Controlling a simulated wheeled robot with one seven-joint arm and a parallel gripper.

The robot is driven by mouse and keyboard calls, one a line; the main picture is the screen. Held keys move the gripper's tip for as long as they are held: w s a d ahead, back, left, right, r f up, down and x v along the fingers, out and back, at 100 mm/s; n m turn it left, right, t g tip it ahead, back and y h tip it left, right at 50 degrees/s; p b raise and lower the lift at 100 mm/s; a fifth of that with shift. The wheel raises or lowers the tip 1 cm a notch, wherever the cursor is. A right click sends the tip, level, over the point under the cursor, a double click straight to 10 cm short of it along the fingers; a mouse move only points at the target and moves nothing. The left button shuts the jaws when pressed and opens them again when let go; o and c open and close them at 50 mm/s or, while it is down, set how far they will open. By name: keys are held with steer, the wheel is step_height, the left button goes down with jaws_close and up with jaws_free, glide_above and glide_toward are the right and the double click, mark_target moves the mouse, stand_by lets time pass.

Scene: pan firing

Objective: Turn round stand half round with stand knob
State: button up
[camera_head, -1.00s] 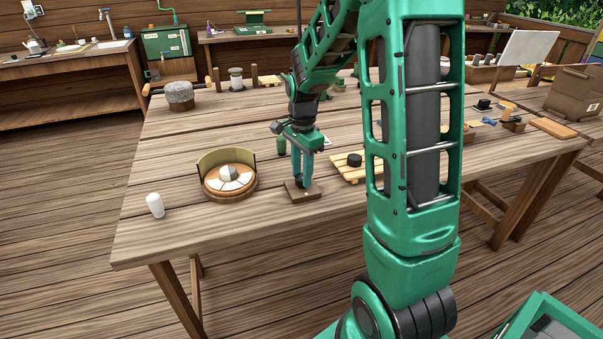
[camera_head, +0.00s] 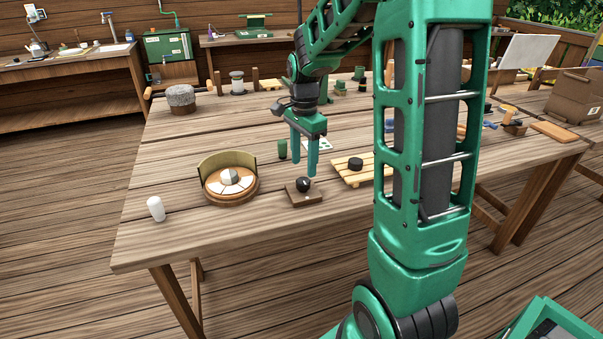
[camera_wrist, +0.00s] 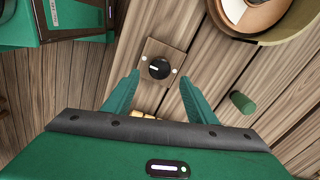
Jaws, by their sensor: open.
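The stand knob (camera_head: 303,184) is a black knob with a white mark on a small brown base (camera_head: 304,197), to the right of the stand. In the wrist view the knob (camera_wrist: 159,68) lies ahead between the fingers. My gripper (camera_head: 304,172) is open and empty, above and slightly behind the knob, apart from it.
A white cylinder (camera_head: 156,208) stands left of the stand. A slatted wooden rack (camera_head: 346,177) with a black puck (camera_head: 355,163) is right of the knob. A green cylinder (camera_head: 282,149) stands behind it. The table's front left is clear.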

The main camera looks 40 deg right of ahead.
mark_target(304, 180)
step_height(304, 180, up, 5)
steer(key=shift+r, duration=0.15)
stand_by(0.6)
steer(key=s+a+f+n, duration=0.1)
steer(key=s+n, duration=0.5)
steer(key=s, duration=0.8)
steer(key=s+a+f+n, duration=0.1)
steer(key=s+n, duration=0.4)
steer(key=s, duration=0.8)
steer(key=shift+s+f+n, duration=0.35)
steer(key=shift+s+n, duration=0.05)
steer(key=shift+w+f, duration=0.25)
steer(key=shift+w, duration=0.35)
